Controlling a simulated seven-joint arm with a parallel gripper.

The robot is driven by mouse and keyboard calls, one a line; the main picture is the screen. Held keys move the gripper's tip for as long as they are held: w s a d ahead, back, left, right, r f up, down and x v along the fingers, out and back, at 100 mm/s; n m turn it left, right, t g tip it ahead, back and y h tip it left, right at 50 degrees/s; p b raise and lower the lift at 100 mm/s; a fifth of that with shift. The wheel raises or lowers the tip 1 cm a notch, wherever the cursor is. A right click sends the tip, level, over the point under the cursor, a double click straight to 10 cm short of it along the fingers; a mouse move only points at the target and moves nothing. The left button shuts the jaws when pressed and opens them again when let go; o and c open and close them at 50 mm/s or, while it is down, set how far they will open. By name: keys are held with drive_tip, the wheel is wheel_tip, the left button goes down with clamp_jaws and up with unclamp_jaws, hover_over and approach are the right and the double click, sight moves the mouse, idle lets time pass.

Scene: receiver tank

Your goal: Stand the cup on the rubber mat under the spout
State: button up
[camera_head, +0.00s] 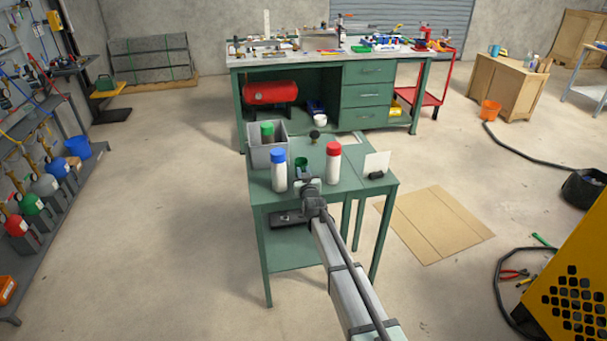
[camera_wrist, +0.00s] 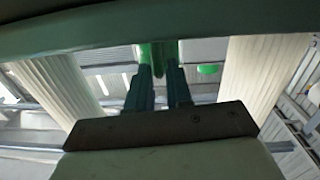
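A small green cup (camera_head: 301,163) stands on the green table between a blue-capped bottle (camera_head: 279,170) and a red-capped bottle (camera_head: 333,163). My gripper (camera_head: 308,186) is low at the table's near side, just in front of the cup. In the wrist view the two fingers (camera_wrist: 160,72) are apart with a gap between them. Green that looks like the cup (camera_wrist: 158,58) shows at their tips; I cannot tell whether they touch it. A dark flat thing (camera_head: 289,219) lies on the table's lower shelf. I cannot make out the spout or identify the rubber mat.
A grey crate (camera_head: 257,155) with a green-capped bottle stands at the table's back left. A white card (camera_head: 377,162) stands at the right. The bottles closely flank my gripper. A workbench (camera_head: 375,70) with a red tank (camera_head: 270,92) beneath stands behind. Cardboard (camera_head: 435,225) lies on the floor.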

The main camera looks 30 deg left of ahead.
drive_tip(key=shift+o, duration=1.4)
drive_tip(key=shift+r, duration=0.1)
